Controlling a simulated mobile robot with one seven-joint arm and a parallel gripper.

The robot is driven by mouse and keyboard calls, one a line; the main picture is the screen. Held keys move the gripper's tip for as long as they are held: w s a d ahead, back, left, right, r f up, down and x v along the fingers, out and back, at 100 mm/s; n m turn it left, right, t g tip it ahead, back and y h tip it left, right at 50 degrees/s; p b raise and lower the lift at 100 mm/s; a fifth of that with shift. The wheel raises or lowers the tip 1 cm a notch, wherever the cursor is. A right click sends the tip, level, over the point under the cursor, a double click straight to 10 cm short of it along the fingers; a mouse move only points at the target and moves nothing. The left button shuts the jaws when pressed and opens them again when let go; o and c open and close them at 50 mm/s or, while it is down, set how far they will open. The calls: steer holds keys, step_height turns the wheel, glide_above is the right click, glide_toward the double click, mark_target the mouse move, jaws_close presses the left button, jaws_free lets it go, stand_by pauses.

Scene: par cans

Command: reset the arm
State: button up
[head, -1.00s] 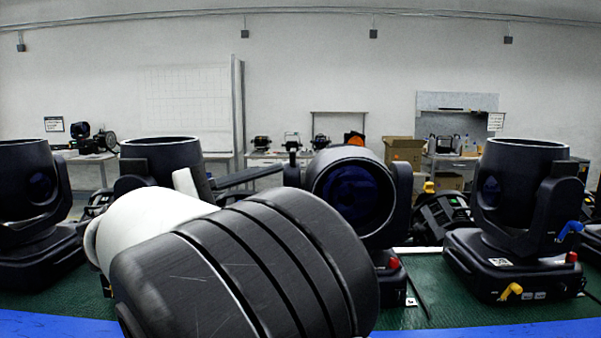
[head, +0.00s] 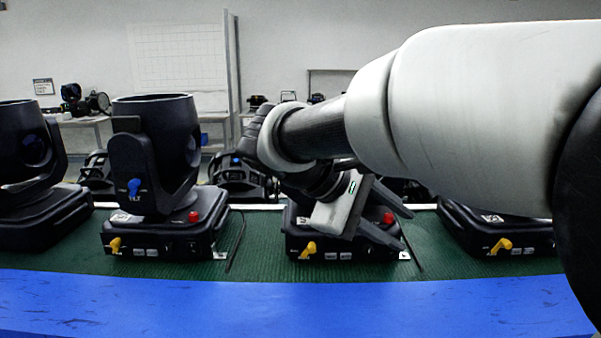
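My arm reaches in from the right edge and crosses the middle of the head view. My gripper (head: 404,232) hangs at its end, in front of the middle moving-head light (head: 300,238). Its two dark fingers point right and slightly down. They stand apart, and I see nothing held between them. The light's red knob (head: 388,217) shows near the fingers. The arm hides the upper part of this light. I cannot tell whether the gripper touches it.
Another moving-head light (head: 155,150) stands upright to the left, with one more (head: 35,170) at the far left. A light base (head: 500,232) shows at the right, partly hidden by my arm. The blue front strip (head: 250,300) is clear.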

steer(key=s+f+m+t+y, duration=0.2)
steer(key=s+f+m+y, duration=0.75)
steer(key=s, duration=0.55)
step_height(320, 180, up, 21)
steer(key=p, duration=2.1)
steer(key=shift+a, duration=0.4)
steer(key=shift+s+n, duration=0.1)
steer(key=shift+n, duration=0.15)
